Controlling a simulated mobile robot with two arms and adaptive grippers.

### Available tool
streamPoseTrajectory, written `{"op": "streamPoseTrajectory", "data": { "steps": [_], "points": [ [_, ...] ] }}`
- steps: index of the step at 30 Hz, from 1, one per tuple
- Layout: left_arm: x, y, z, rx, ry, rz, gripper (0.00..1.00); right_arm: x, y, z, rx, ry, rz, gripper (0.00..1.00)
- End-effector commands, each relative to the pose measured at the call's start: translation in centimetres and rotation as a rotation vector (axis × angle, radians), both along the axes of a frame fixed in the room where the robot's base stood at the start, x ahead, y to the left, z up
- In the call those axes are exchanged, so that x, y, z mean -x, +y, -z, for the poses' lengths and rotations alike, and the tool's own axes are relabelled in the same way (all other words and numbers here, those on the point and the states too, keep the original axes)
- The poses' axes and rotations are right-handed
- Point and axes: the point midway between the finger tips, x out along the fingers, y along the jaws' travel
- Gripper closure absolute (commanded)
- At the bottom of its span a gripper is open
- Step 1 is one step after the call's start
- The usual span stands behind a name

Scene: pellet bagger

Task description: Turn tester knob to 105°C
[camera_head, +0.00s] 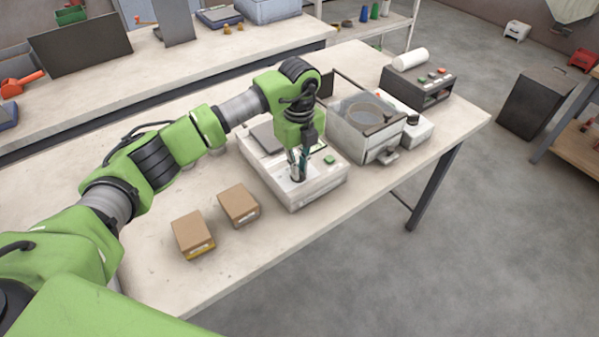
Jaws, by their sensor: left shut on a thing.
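The tester appears to be the low white box (317,184) on the table, with a dark grey plate and a small green button (329,159) on its top. My left gripper (297,176) points down onto the front part of the tester's top, its fingers shut on the tester knob. The fingers cover the knob, so its pointer and any temperature marks are hidden. My right gripper is not in view.
Two cardboard boxes (192,235) (239,206) stand left of the tester. A clear-lidded container (352,138) stands close on its right, with a dark button box (419,85) behind. The table's front edge is near.

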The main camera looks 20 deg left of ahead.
Motion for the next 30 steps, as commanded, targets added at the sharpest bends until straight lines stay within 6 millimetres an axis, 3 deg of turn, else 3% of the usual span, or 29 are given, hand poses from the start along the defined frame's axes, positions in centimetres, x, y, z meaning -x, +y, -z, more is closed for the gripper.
{"op": "streamPoseTrajectory", "data": {
  "steps": [15,30],
  "points": [
    [0.0,0.2,0.2,-0.001,-0.003,0.491,1.00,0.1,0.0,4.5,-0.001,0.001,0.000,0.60],
    [0.1,0.4,0.0,-0.001,-0.003,0.891,1.00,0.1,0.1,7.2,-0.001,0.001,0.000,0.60]
  ]
}}
